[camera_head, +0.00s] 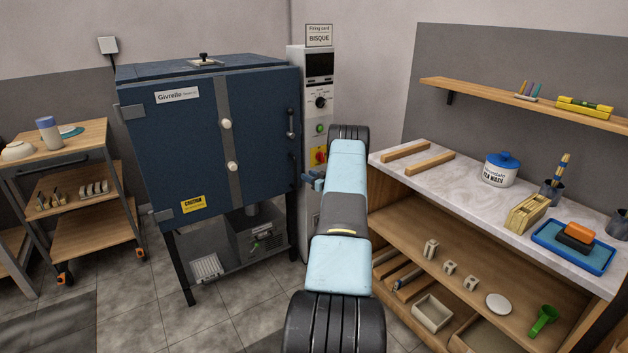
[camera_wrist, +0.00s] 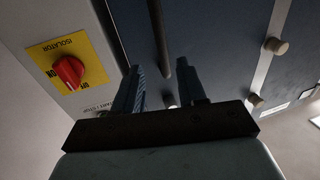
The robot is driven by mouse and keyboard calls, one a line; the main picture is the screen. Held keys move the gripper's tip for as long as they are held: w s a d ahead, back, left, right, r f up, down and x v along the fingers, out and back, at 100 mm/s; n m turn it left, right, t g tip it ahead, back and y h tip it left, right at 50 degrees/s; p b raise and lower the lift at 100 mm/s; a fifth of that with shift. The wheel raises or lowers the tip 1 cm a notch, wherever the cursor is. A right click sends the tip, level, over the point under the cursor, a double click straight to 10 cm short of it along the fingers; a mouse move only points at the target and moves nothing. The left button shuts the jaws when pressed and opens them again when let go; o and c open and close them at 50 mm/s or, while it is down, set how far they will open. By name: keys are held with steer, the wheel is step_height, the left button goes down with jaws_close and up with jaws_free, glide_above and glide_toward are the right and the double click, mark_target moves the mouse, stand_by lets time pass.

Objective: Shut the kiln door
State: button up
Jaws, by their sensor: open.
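The dark blue kiln door (camera_head: 180,140) has hinges on its left and a vertical handle (camera_head: 291,123) near its right edge. It looks shut or nearly so against the kiln; I cannot tell whether a small gap is left. My gripper (camera_head: 314,179) is at the door's right edge, low, partly hidden by my arm. In the wrist view my gripper (camera_wrist: 159,85) has its two fingers apart with nothing between the tips. A dark vertical bar (camera_wrist: 158,35), likely the handle, shows beyond the fingers, in line with the space between them. The door (camera_wrist: 215,45) fills the right side there.
A control cabinet (camera_head: 319,95) with a red isolator switch (camera_wrist: 68,72) stands close to the right of the door. A workbench (camera_head: 470,185) with pottery tools is to the right. A wooden cart (camera_head: 85,190) stands at left. The tiled floor (camera_head: 240,325) before the kiln is clear.

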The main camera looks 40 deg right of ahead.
steer(key=shift+s, duration=1.45)
